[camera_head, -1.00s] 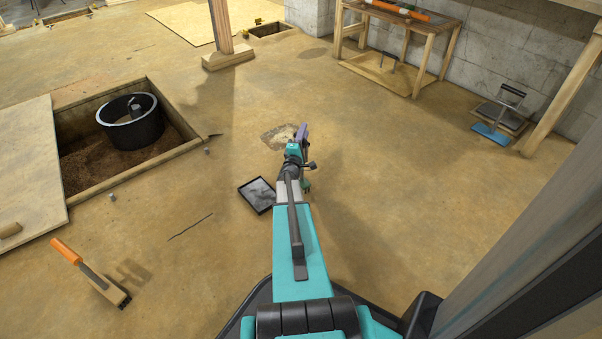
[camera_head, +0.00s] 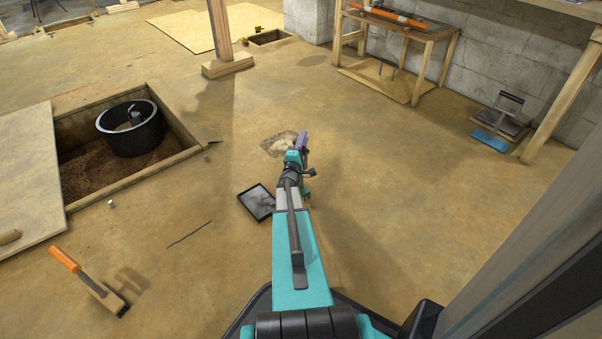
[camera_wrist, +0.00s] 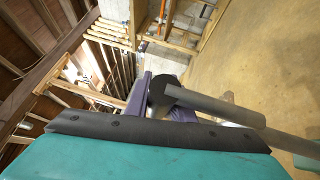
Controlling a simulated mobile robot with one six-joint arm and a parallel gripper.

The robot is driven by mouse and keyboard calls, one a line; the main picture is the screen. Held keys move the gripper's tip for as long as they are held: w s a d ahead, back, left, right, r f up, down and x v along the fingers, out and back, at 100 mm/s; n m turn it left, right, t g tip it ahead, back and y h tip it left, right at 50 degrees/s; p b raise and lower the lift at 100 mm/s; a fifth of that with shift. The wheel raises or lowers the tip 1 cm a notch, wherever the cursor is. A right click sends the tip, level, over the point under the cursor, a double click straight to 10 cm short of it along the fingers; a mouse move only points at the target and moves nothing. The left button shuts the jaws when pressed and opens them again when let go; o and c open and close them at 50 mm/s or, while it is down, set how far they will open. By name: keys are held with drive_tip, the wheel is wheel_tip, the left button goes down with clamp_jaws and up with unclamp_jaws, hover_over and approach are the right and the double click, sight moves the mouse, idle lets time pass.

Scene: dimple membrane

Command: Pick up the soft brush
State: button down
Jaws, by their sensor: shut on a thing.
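My gripper (camera_head: 301,145) is at the far end of my outstretched arm, over the bare floor near a pale patch in the head view. In the wrist view its purple fingers (camera_wrist: 160,100) are closed about a dark rounded piece with a thick grey rod (camera_wrist: 215,105) running to the right. I cannot tell for sure whether this is the soft brush; bristles do not show there. A brush-like tool (camera_head: 92,283) with an orange handle and a wooden block with dark underside stands tilted on the floor at lower left, far from my gripper.
A dark tray (camera_head: 257,202) lies left of my arm. A framed pit (camera_head: 130,181) with a black ring (camera_head: 136,135) is at left. A wooden post (camera_head: 220,35) and a bench (camera_head: 400,30) stand at the back. A blue-based tool (camera_head: 491,140) lies at right.

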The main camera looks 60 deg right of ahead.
drive_tip(key=shift+r, duration=0.1)
wheel_tip(320, 180, up, 10)
drive_tip(key=p, duration=0.5)
idle(0.6)
